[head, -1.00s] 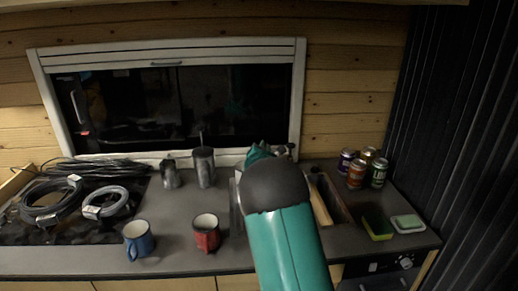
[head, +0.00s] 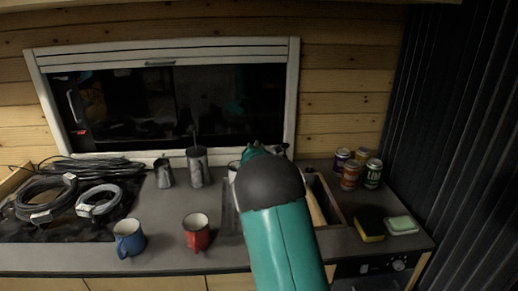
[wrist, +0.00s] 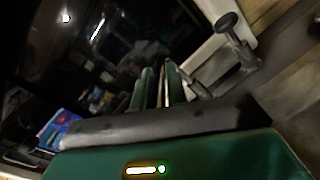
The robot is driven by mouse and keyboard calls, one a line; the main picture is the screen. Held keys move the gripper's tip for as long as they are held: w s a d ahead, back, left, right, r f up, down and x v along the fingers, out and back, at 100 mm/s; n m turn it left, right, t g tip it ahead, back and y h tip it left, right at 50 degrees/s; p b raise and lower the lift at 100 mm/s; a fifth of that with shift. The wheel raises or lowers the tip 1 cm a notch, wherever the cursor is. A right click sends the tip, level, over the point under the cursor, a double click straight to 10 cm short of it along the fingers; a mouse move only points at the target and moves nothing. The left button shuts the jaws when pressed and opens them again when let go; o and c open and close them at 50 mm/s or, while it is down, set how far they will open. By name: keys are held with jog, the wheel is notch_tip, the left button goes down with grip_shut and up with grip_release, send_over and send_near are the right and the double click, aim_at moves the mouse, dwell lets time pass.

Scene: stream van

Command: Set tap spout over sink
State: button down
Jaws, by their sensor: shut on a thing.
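My gripper (wrist: 158,88) shows in the wrist view as two green fingers close together, shut on what appears to be the tap spout. The tap (wrist: 238,50), dark grey with a round knob on top, stands just right of the fingers. The part of the spout between the fingers is hard to make out. In the head view my gripper (head: 256,149) is mostly hidden behind my own arm, near the window's lower right corner. The sink (head: 326,200) lies in the counter, largely covered by my arm. I cannot tell where the spout points.
A blue mug (head: 129,239) and a red mug (head: 196,232) stand left of my arm. A moka pot (head: 198,167) and a metal jug (head: 164,173) stand behind them. Several cans (head: 351,174), a sponge (head: 370,229) and a green soap dish (head: 401,225) are at right. Coiled cables (head: 46,198) lie at left.

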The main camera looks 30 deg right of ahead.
jog(key=c, duration=1.5)
grip_release()
jog(key=shift+d+f, duration=0.15)
jog(key=shift+f, duration=0.4)
jog(key=shift+s+r, duration=0.1)
jog(key=shift+r, duration=0.2)
jog(key=v, duration=1.4)
